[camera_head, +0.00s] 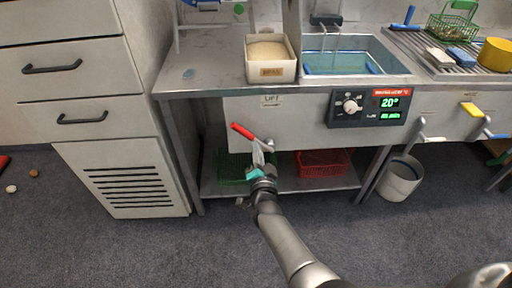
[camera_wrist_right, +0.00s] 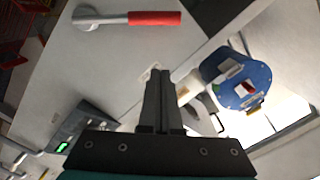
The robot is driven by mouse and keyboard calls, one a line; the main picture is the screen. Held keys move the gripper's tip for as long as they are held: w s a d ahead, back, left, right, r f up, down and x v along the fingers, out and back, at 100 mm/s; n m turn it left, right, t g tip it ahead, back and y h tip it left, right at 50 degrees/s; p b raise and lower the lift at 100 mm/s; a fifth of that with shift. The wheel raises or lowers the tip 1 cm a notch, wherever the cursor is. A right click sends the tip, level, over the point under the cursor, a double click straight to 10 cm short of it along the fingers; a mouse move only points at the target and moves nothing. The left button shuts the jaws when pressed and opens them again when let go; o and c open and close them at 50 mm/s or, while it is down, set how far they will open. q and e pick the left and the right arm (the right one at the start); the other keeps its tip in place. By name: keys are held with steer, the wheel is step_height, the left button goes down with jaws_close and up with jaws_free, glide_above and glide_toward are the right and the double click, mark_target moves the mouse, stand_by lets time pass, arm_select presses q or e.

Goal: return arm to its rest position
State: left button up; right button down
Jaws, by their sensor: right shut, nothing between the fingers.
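My right gripper (camera_head: 258,150) reaches up from the bottom of the head view, in front of the steel sink unit. Its fingers are shut together with nothing between them. They also show closed at the middle of the right wrist view (camera_wrist_right: 160,75). A lever with a red handle (camera_head: 243,131) on the unit's front is just above the fingertips in the head view. In the wrist view the red handle (camera_wrist_right: 154,18) is at the top, apart from the fingers. My left gripper is not in view.
Above are a white bin (camera_head: 270,72) of pale grain and a water-filled sink (camera_head: 340,62). A control panel (camera_head: 368,105) reads 20°. A red basket (camera_head: 323,163) sits on the lower shelf. A drawer cabinet (camera_head: 88,110) stands left, a bucket (camera_head: 401,178) right. Front floor looks clear.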

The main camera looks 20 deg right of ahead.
steer(key=s+f+n+g+y, duration=0.4)
steer(key=s+f+n+g, duration=0.45)
steer(key=s+f, duration=1.45)
steer(key=s+d+f+n+g, duration=0.2)
steer(key=s+f, duration=0.1)
steer(key=s, duration=0.4)
steer(key=s+d+f+n+g, duration=0.2)
steer(key=s+f, duration=0.2)
steer(key=s, duration=0.4)
steer(key=s+d+f+n+g+h, duration=0.1)
steer(key=s+f, duration=0.3)
steer(key=s, duration=0.4)
steer(key=shift+d+n+g, duration=0.4)
steer(key=shift+n+g, duration=0.15)
steer(key=shift+g, duration=0.3)
steer(key=shift+w, duration=0.1)
